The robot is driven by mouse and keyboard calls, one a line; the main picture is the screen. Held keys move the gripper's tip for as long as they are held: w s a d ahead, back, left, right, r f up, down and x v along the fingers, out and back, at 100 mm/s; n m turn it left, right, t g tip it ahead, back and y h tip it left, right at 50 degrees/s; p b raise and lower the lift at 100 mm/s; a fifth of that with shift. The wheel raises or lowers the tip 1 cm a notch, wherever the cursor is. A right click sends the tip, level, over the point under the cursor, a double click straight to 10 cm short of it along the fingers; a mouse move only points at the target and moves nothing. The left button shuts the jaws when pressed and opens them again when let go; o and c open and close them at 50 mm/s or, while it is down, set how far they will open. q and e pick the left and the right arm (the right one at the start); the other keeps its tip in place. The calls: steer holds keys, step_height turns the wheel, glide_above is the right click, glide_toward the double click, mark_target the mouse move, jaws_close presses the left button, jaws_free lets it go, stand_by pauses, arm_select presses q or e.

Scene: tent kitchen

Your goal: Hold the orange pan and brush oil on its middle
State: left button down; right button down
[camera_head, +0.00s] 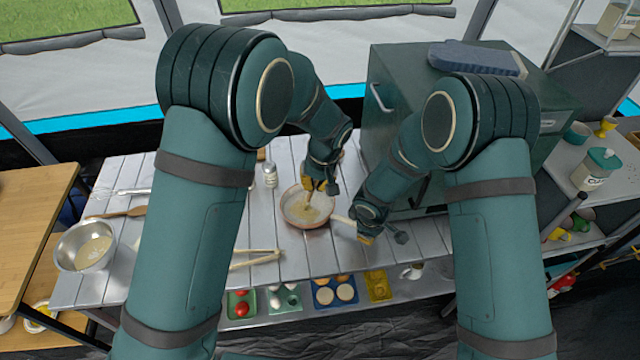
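The orange pan (283,205) sits on the slatted table, with a pale, cream-coloured inside. Its light handle (341,219) points right toward my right gripper (364,236). That gripper is low at the handle's end and appears closed around it; the fingertips are small and partly hidden. My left gripper (320,186) is over the pan's back right part, its yellow fingertips pointing down. It appears shut on a thin tan brush (318,203), which slants down into the pan toward its middle. The bristles are too small to make out.
A metal bowl (71,258) stands at the table's left end, with a wooden utensil (120,213) behind it. Tongs (257,256) lie left of the pan and a shaker (270,175) stands behind. A large green box (393,72) blocks the back right. Food trays (240,292) sit below the front edge.

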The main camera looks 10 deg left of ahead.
arm_select(q)
steer(key=shift+w+a, duration=1.2)
steer(key=shift+w, duration=0.15)
steer(key=shift+s+d, duration=1.9)
steer(key=shift+d, duration=2.25)
steer(key=w+a, duration=0.3)
steer(key=a, duration=0.2)
steer(key=shift+w, duration=0.3)
steer(key=a, duration=0.1)
steer(key=w+a, duration=0.1)
steer(key=shift+w+a+f, duration=0.15)
steer(key=shift+w+a, duration=0.05)
steer(key=shift+a, duration=0.15)
